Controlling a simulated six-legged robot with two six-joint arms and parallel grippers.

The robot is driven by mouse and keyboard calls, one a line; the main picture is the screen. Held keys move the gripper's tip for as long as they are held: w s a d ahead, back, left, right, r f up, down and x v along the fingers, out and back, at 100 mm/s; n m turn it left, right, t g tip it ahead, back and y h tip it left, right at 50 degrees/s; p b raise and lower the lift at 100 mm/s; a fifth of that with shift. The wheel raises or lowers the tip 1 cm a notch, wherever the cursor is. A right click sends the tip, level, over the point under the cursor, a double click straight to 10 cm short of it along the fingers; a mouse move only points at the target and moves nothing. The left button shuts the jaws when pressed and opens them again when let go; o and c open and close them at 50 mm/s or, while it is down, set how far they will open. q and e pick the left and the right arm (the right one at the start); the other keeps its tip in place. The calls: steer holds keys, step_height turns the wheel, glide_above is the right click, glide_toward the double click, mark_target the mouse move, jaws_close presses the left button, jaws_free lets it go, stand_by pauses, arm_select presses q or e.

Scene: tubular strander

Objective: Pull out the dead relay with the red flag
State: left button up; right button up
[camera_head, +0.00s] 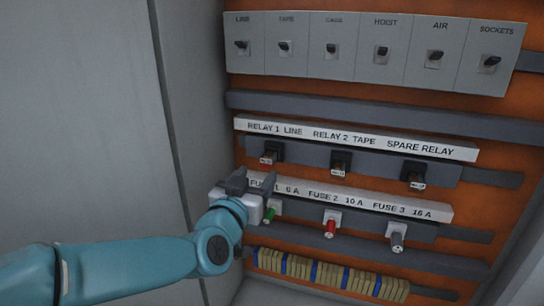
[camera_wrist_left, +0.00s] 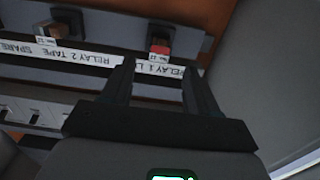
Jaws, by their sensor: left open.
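Relay 1 (camera_head: 269,155) is a small dark plug-in block with a little label, under "RELAY 1 LINE". In the left wrist view, upside down, its red flag (camera_wrist_left: 160,47) shows on the relay's face. Relay 2 (camera_head: 340,167) and the spare relay (camera_head: 414,176) sit to its right in the same row; relay 2 (camera_wrist_left: 50,31) looks brown in the wrist view, with no red. My left gripper (camera_head: 254,182) is open and empty, below and in front of relay 1. In the wrist view its fingers (camera_wrist_left: 157,72) point toward relay 1, apart from it. My right gripper is not in view.
A switch panel (camera_head: 375,55) is above. A grey cabinet wall (camera_head: 195,90) stands close on the left.

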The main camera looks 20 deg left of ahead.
mark_target(266, 163)
arm_select(q)
steer(key=w+p, duration=0.2)
steer(key=w, duration=0.5)
steer(key=shift+w+d+r, duration=0.1)
steer(key=shift+w+d, duration=0.05)
steer(key=shift+w, duration=0.8)
steer(key=shift+b, duration=0.35)
stand_by(0.4)
